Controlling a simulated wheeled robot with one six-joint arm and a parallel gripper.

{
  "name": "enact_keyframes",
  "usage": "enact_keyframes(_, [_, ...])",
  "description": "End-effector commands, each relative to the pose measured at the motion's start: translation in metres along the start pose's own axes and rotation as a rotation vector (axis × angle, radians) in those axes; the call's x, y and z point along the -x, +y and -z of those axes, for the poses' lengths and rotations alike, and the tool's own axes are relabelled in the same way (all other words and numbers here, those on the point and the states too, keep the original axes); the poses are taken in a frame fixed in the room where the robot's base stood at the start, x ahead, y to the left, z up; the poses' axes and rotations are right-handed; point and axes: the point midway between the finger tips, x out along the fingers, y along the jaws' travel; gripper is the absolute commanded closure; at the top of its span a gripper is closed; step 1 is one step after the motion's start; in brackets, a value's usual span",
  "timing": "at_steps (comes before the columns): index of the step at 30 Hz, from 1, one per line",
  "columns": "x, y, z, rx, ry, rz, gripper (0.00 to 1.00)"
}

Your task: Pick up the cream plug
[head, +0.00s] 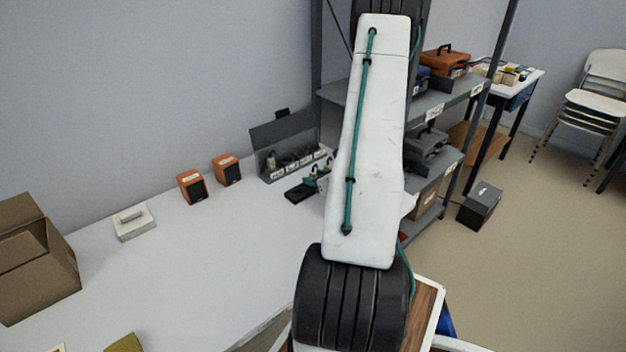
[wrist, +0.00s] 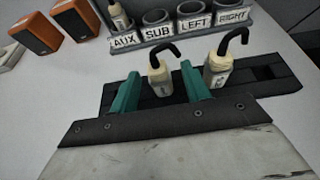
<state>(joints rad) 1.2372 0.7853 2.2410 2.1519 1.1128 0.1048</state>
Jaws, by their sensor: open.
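In the wrist view, a cream plug (wrist: 159,80) with a bent black cable stands upright on a black tray (wrist: 262,85). My gripper (wrist: 160,70) is open, with its teal fingers on either side of this plug; gaps show on both sides. A second cream plug (wrist: 217,72) stands on the tray, right of the right finger. A third similar plug (wrist: 118,18) sits in the holder over the AUX label. In the head view, my arm hides most of my gripper and the plugs; part of the black tray (head: 299,193) shows.
A grey holder (wrist: 200,46) with cups labelled AUX, SUB, LEFT and RIGHT stands just behind the tray. Two orange speakers (head: 192,186) (head: 227,169), a white box (head: 134,222) and a cardboard box (head: 38,262) stand on the white table (head: 215,265). The table's middle is clear.

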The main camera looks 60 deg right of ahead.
Motion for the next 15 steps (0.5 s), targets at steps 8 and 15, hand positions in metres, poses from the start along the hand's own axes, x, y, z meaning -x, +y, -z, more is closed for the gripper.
enact_keyframes(8, [0.0005, 0.0001, -0.0001, 0.001, 0.000, 0.000, 0.97])
enact_keyframes(15, [0.0005, 0.0002, -0.0002, 0.001, 0.000, -0.001, 1.00])
